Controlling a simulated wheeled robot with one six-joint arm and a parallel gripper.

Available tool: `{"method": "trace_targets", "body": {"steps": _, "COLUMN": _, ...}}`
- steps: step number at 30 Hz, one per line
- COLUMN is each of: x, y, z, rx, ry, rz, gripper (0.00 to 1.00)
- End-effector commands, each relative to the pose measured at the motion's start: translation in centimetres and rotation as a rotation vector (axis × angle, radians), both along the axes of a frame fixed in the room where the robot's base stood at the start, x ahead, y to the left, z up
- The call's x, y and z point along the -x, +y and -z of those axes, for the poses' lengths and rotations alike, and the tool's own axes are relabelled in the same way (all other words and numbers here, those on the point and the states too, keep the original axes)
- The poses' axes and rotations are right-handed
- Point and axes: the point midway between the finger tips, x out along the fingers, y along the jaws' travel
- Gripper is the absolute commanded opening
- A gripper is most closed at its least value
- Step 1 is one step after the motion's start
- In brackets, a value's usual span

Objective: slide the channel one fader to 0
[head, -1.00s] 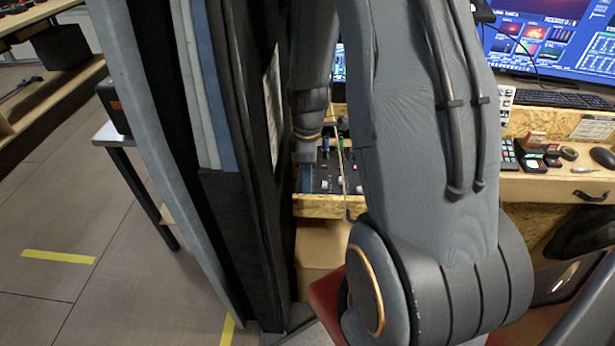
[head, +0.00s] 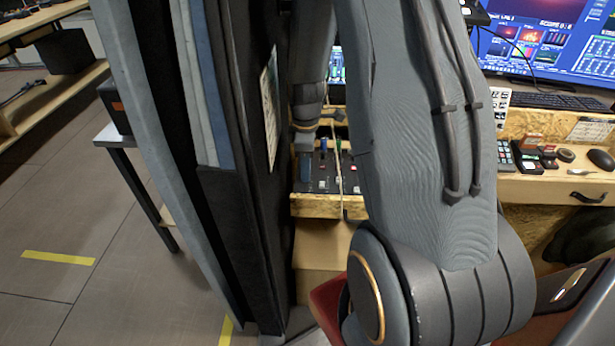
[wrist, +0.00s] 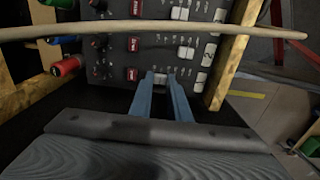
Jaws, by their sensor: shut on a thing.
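The mixer (head: 345,184) is a dark panel in a wooden frame, partly hidden by my arm in the head view. It also shows in the wrist view (wrist: 113,45), with rows of knobs, red buttons and white fader caps. My gripper (wrist: 162,76) is at the row nearest the wrist camera, its blue-grey fingers shut around a small pale fader cap (wrist: 160,79), mostly hidden between the tips. I take this as the channel one fader; its scale reading cannot be made out. In the head view my gripper (head: 304,178) is over the mixer's left edge.
A tall dark panel stack (head: 240,200) stands close left of my arm. A monitor (head: 560,40) and keyboard (head: 560,101) are at right.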

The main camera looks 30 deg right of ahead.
Motion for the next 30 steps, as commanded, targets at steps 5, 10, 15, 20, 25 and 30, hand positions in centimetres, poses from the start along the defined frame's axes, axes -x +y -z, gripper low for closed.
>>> {"method": "trace_targets", "body": {"steps": 5, "x": 0.0, "y": 0.0, "z": -0.1, "rx": 0.001, "ry": -0.001, "rz": 0.0, "gripper": 0.0}}
{"method": "trace_targets", "body": {"steps": 10, "x": 0.0, "y": 0.0, "z": -0.1, "rx": 0.001, "ry": -0.001, "rz": 0.0, "gripper": 0.35}}
{"method": "trace_targets", "body": {"steps": 15, "x": 0.0, "y": 0.0, "z": -0.1, "rx": 0.001, "ry": -0.001, "rz": 0.0, "gripper": 0.36}}
{"method": "trace_targets", "body": {"steps": 20, "x": 0.0, "y": 0.0, "z": -0.2, "rx": 0.001, "ry": -0.001, "rz": 0.0, "gripper": 0.36}}
{"method": "trace_targets", "body": {"steps": 25, "x": -0.1, "y": 0.0, "z": -1.6, "rx": 0.001, "ry": -0.004, "rz": 0.0, "gripper": 0.36}}
{"method": "trace_targets", "body": {"steps": 30, "x": -0.2, "y": -0.1, "z": -4.2, "rx": 0.002, "ry": -0.006, "rz": 0.0, "gripper": 0.36}}
